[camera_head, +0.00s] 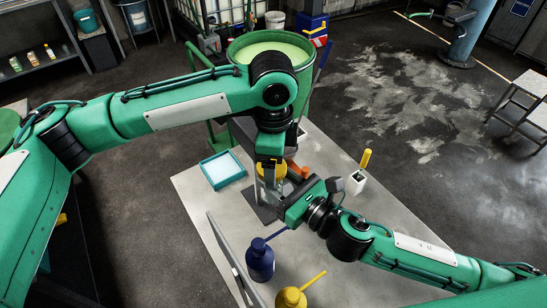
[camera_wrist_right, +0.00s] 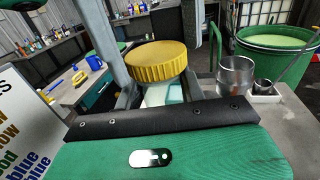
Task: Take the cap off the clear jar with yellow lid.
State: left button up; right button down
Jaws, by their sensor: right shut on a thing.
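The clear jar (camera_wrist_right: 162,96) stands upright with its ribbed yellow lid (camera_wrist_right: 155,62) on top. The lid also shows in the head view (camera_head: 271,172), partly hidden by my left gripper. My left gripper (camera_head: 268,190) points down over the jar, its grey fingers on both sides of the lid. I cannot tell whether they touch it. My right gripper (camera_head: 283,196) comes in from the right, low at the jar, and is shut on the jar's body. Its fingertips are mostly hidden behind its own housing in the right wrist view.
On the grey table (camera_head: 345,235) are a teal tray (camera_head: 222,169), a blue bottle (camera_head: 260,262), a yellow bottle (camera_head: 291,298) and a white holder with a yellow handle (camera_head: 356,183). A green vat (camera_head: 240,50) stands behind. A metal pot (camera_wrist_right: 236,76) is right of the jar.

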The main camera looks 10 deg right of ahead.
pick_arm(q)
jog(key=shift+r, duration=0.1)
notch_tip(320, 180, up, 4)
jog(key=shift+r, duration=0.15)
jog(key=shift+c, duration=0.3)
notch_tip(320, 180, up, 2)
jog(key=m, duration=0.3)
jog(key=shift+a+r, duration=0.15)
jog(key=shift+s+r+m, duration=0.2)
jog(key=shift+r+m, duration=0.3)
jog(key=shift+m, duration=0.6)
jog(key=shift+f, duration=3.9)
jog(key=c, duration=1)
jog(key=n, duration=0.5)
